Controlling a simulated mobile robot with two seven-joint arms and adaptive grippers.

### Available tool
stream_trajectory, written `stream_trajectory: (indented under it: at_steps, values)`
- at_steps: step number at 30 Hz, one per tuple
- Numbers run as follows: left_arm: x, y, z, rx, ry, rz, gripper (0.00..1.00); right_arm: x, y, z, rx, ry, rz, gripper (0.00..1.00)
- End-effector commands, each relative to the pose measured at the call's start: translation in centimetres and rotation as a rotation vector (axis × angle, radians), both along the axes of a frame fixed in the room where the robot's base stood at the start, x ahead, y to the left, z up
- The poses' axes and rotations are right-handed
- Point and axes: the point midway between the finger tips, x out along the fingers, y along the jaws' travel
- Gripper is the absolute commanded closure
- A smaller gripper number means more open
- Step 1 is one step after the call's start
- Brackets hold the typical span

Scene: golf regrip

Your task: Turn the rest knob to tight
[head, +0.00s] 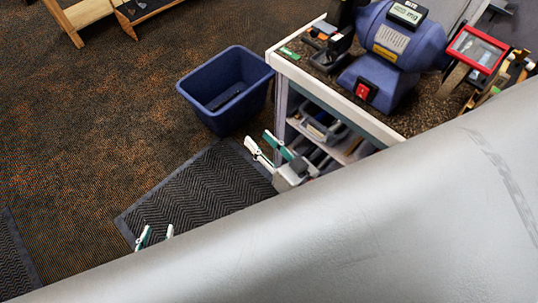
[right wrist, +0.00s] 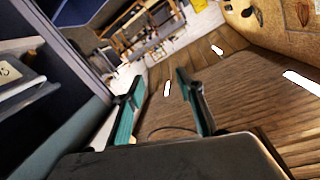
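The blue bench grinder (head: 395,48) stands on the bench at the upper right, with a red switch (head: 366,91) on its front. A red-framed eye shield (head: 476,48) is at its right side. I cannot make out the rest knob; the parts beside the grinder are small and partly cut off. My right gripper (head: 268,148) is in front of the bench's left side, below the top, with its fingers apart and nothing between them. It also shows open and empty in the right wrist view (right wrist: 158,100). My left gripper (head: 156,235) is low over the mat, fingers apart and empty.
The bench (head: 340,97) has a pale edge and a shelf holding a grey bin (head: 322,128). A blue tub (head: 225,88) stands on the carpet left of it. A dark ribbed mat (head: 195,190) lies below. A large smooth grey surface hides the lower right.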

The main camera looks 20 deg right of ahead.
Motion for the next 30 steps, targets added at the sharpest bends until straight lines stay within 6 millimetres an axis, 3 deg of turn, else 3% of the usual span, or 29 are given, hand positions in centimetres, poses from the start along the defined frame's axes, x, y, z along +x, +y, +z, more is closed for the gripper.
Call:
stream_trajectory:
  at_steps: [6,12,30]
  values:
    - [0.0,0.0,0.1,0.000,0.000,0.000,0.63,-1.4,-0.6,-3.1,-0.118,0.079,0.022,0.63]
    - [0.0,0.0,0.1,0.000,0.000,0.000,0.63,-2.1,-1.0,-4.6,-0.175,0.117,0.033,0.63]
    - [0.1,0.0,0.0,0.001,-0.002,0.000,0.63,-1.7,-1.0,-4.3,-0.170,0.104,0.031,0.63]
